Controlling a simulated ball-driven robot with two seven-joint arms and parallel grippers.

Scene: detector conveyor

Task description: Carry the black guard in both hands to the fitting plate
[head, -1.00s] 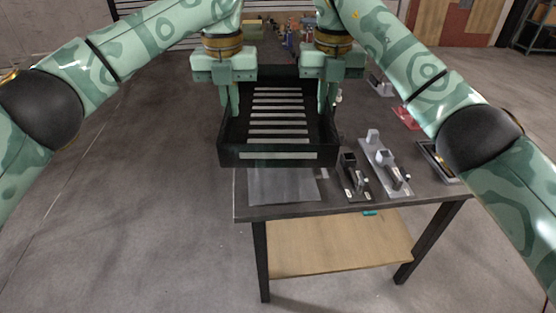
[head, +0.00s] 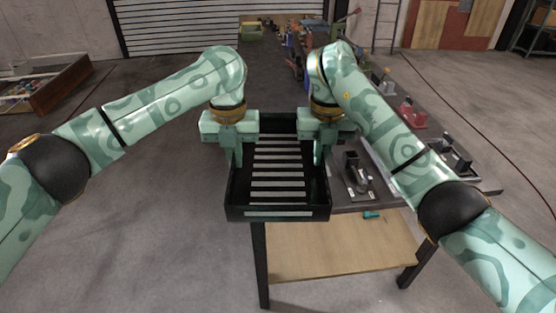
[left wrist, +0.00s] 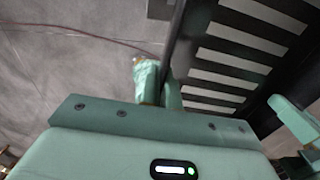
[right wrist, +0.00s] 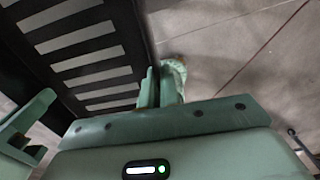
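The black guard (head: 234,212) is an open box with a slotted floor, held roughly level at the table's near left corner in the head view. My left gripper (head: 234,160) is shut on its left wall; the left wrist view shows the wall (left wrist: 178,40) between the fingers. My right gripper (head: 320,158) is shut on its right wall, which also shows in the right wrist view (right wrist: 143,35). The fitting plate cannot be made out now; the guard covers that part of the table. The gap between guard and table is hard to judge.
The dark table (head: 385,199) has a wooden lower shelf (head: 340,245). A black and grey clamp fixture (head: 357,178) stands just right of the guard. Red fixtures (head: 410,113) and tools stand farther back. Open floor lies to the left.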

